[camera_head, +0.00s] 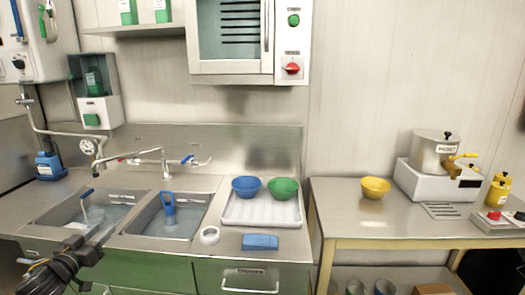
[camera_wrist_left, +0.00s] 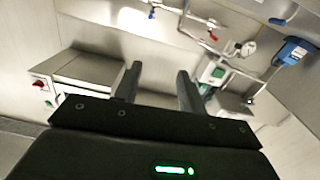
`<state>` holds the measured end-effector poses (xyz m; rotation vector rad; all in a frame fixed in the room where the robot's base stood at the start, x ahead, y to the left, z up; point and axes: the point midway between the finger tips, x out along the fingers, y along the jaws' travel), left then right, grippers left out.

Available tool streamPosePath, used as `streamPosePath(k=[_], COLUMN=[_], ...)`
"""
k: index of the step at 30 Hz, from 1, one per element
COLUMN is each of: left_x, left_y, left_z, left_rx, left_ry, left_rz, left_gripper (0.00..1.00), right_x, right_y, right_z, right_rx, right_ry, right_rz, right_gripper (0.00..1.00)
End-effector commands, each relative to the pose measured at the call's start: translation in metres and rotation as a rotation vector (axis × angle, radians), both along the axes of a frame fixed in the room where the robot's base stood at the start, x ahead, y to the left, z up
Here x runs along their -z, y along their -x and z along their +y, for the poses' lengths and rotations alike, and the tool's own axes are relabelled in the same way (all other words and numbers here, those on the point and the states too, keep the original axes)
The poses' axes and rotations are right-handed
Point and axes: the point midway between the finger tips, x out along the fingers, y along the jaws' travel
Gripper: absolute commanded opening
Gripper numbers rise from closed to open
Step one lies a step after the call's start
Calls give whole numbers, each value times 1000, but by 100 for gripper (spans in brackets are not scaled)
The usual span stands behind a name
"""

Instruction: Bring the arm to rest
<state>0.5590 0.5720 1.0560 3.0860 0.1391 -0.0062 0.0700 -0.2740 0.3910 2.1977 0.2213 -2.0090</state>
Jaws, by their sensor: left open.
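My left gripper (camera_head: 88,240) shows at the lower left of the head view, in front of the left sink basin. In the left wrist view its two fingers (camera_wrist_left: 158,74) stand apart with nothing between them. The gripper is open and empty. It appears to touch nothing, though its exact height over the counter edge is hard to tell. My right arm and gripper are not in view.
The left basin (camera_head: 50,212) and a right basin holding a blue-handled tool (camera_head: 168,205) are near. A white tray (camera_head: 262,220) bears blue (camera_head: 245,188) and green (camera_head: 283,190) bowls. A yellow bowl (camera_head: 375,188) and kettle machine (camera_head: 433,160) stand right.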

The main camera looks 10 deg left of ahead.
Motion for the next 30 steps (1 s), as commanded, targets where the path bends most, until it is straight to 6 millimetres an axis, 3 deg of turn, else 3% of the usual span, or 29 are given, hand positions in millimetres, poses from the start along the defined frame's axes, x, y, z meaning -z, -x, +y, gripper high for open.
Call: streamPosePath(k=[7, 14, 17, 22, 26, 30], left_x=[28, 91, 135, 232, 305, 381], left_y=[2, 17, 31, 72, 111, 159], left_z=[31, 70, 87, 108, 109, 96], left_rx=[-49, -115, -144, -173, -170, -145], left_ry=[-186, -331, -386, -467, -501, -517], left_rz=[80, 217, 305, 500, 647, 799], left_gripper=[41, 41, 41, 41, 41, 41], right_x=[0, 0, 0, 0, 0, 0], right_y=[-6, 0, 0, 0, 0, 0], right_z=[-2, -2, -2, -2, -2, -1], right_rx=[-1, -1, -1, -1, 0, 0], right_ry=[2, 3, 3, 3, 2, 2], right_rz=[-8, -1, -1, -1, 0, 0], right_gripper=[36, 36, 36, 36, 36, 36])
